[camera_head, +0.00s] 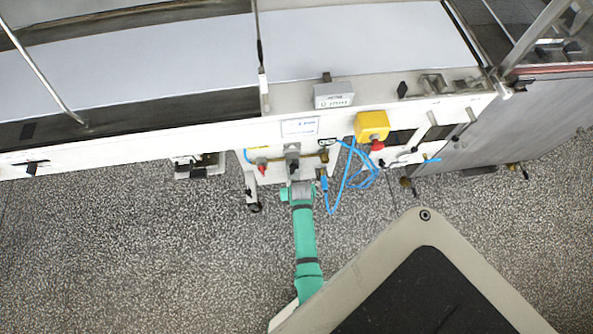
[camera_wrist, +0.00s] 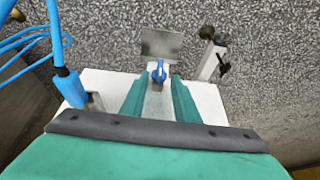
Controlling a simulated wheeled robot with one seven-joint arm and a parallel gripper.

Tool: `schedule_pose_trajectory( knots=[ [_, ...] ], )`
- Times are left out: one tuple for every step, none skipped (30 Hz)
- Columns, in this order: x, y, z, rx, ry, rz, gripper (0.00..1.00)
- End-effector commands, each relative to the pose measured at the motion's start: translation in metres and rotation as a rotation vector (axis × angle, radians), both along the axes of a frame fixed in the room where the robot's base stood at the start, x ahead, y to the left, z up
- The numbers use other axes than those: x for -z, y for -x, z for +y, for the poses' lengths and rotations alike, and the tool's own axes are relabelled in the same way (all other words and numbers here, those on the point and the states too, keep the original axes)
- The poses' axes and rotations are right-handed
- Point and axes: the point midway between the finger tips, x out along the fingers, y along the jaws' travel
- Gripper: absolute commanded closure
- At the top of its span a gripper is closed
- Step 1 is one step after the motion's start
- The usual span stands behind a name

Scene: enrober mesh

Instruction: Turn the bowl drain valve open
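In the wrist view a small blue handle (camera_wrist: 158,72) shows between and just past the tips of my gripper (camera_wrist: 158,86); it looks like the drain valve's handle. The two green fingers stand apart, one on each side, with a gap visible around the handle. A grey metal plate (camera_wrist: 161,44) is just beyond it. In the head view my gripper (camera_head: 296,184) is at the front of the machine, below a grey fitting (camera_head: 292,151). The blue handle cannot be made out there, and the bowl cannot be identified.
Blue hose (camera_head: 334,193) loops hang right of my gripper; a blue connector (camera_wrist: 71,88) is at left in the wrist view. A red knob (camera_head: 262,167) is left, a yellow box (camera_head: 371,126) with a red button right. The speckled floor (camera_head: 150,260) at left is clear.

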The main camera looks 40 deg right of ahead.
Motion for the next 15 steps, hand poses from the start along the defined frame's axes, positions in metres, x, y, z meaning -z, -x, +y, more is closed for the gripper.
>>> schedule_pose_trajectory(
  knots=[
    [-0.008, 0.003, 0.002, -0.001, 0.001, -0.001, 0.72],
    [-0.013, 0.005, 0.003, -0.001, 0.001, -0.002, 0.72],
    [-0.019, 0.008, 0.004, -0.001, 0.001, -0.001, 0.72],
    [-0.024, 0.009, 0.005, 0.0, 0.001, -0.001, 0.72],
    [-0.028, 0.011, 0.006, 0.0, 0.001, -0.001, 0.72],
    [-0.034, 0.013, 0.007, -0.001, 0.001, -0.001, 0.72],
    [-0.037, 0.014, 0.008, -0.001, 0.0, 0.0, 0.72],
    [-0.041, 0.016, 0.009, -0.001, 0.0, 0.0, 0.72],
    [-0.046, 0.017, 0.009, 0.0, 0.0, 0.0, 0.72],
    [-0.049, 0.018, 0.01, 0.0, 0.001, -0.001, 0.72],
    [-0.051, 0.019, 0.01, 0.0, 0.0, 0.0, 0.72],
    [-0.054, 0.02, 0.011, 0.0, -0.001, 0.001, 0.72],
    [-0.056, 0.021, 0.011, 0.0, -0.001, 0.001, 0.72],
    [-0.057, 0.022, 0.012, 0.001, -0.001, 0.001, 0.72],
    [-0.059, 0.023, 0.012, 0.001, -0.001, 0.001, 0.72]
  ],
)
